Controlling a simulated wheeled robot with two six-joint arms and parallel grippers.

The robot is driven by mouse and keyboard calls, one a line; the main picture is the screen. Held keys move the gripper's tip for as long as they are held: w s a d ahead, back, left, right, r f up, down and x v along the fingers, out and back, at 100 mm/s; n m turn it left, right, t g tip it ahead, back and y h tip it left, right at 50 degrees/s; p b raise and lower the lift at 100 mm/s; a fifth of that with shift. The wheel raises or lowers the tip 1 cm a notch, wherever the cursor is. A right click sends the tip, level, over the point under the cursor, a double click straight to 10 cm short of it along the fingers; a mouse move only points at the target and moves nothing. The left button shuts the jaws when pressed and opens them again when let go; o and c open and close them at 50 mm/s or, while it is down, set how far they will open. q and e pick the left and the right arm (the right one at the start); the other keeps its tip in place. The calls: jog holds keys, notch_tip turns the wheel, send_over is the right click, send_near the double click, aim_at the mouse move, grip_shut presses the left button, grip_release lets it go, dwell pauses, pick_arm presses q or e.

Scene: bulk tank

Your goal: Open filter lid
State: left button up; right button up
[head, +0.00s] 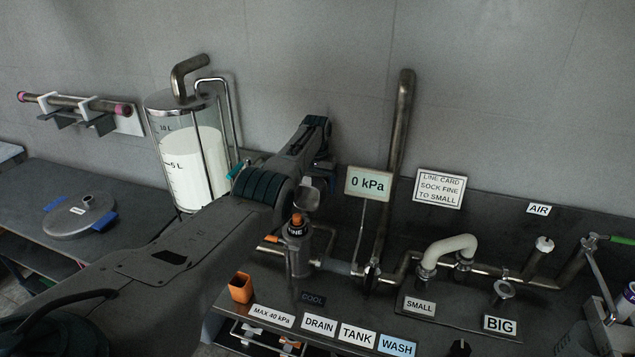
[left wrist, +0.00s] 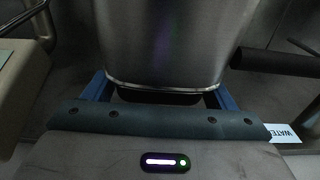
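No filter lid can be made out for certain in either view. A grey round lid (head: 79,217) with a central stub, a small label and blue side grips lies on the left bench in the head view. My right gripper is not in view.
A clear tank (head: 165,155) of white liquid stands left of my arm. A metal fitting with an orange cap (head: 297,219) is close to its right. A 0 kPa gauge (head: 368,184), pipes (head: 401,130) and a white hose bend (head: 449,247) fill the right bench.

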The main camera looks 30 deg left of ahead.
pick_arm(q)
jog(key=shift+o, duration=0.8)
jog(key=shift+r, duration=0.3)
notch_tip(320, 180, up, 10)
jog(key=b, duration=0.2)
jog(key=shift+s, duration=0.15)
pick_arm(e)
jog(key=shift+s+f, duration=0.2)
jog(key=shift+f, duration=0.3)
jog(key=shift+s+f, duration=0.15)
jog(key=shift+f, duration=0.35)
